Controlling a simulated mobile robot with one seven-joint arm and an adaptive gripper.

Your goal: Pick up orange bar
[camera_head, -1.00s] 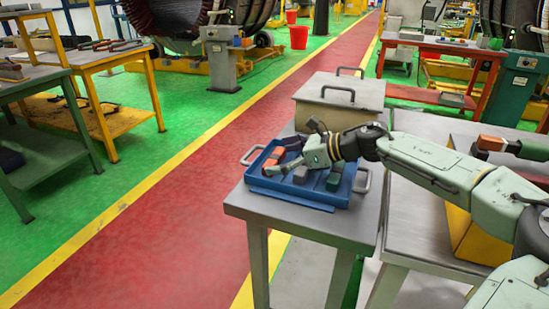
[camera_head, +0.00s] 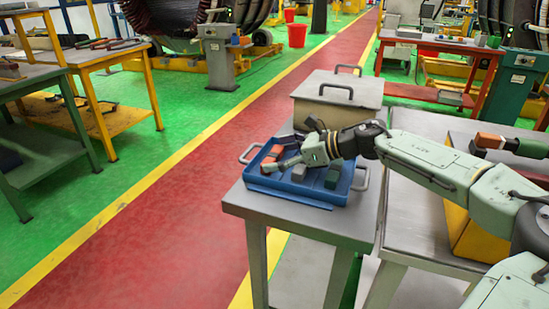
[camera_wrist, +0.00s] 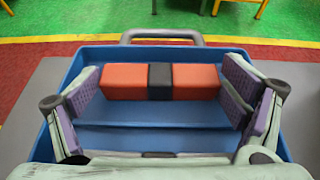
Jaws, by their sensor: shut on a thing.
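The orange bar, two orange ends with a dark middle band, lies across the far part of the blue tray in the wrist view (camera_wrist: 197,82). In the head view its orange part (camera_head: 276,150) shows beside my gripper (camera_head: 274,164), which partly covers it. In the wrist view my gripper (camera_wrist: 163,88) has one purple-padded finger at each end of the bar and is shut on it lengthwise. The bar looks level and low in the tray; whether it is clear of the tray floor I cannot tell.
The blue tray (camera_head: 290,195) has raised walls and grey handles, and stands on a grey table (camera_head: 330,222). A beige lidded box (camera_head: 337,101) stands behind. Another orange and dark piece (camera_head: 490,141) is at the right.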

